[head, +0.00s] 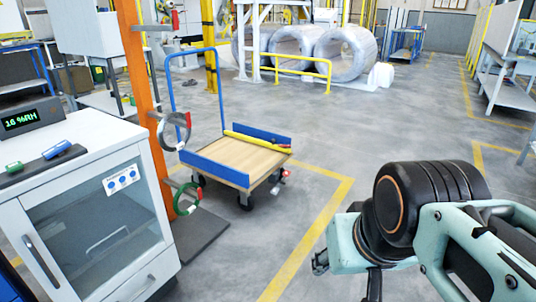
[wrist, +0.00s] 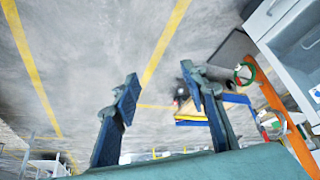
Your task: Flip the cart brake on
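The cart (head: 232,158) stands on the floor left of centre in the head view, with a wooden deck, blue side boards and a tall blue push handle. A small red part (head: 285,173), possibly the brake pedal, shows low at its right side by a wheel; its position is too small to read. In the wrist view the cart (wrist: 190,119) is upside down and partly hidden behind a finger. My gripper (wrist: 160,88) is open and empty, well apart from the cart. In the head view it is at the lower right, partly hidden by my arm.
A yellow bar (head: 255,140) lies on the cart. An orange post (head: 140,80) with hanging coils (head: 186,199) and a white cabinet (head: 90,215) stand left of it. Large wrapped coils (head: 345,52) stand behind a yellow rail. The floor between cart and gripper is clear.

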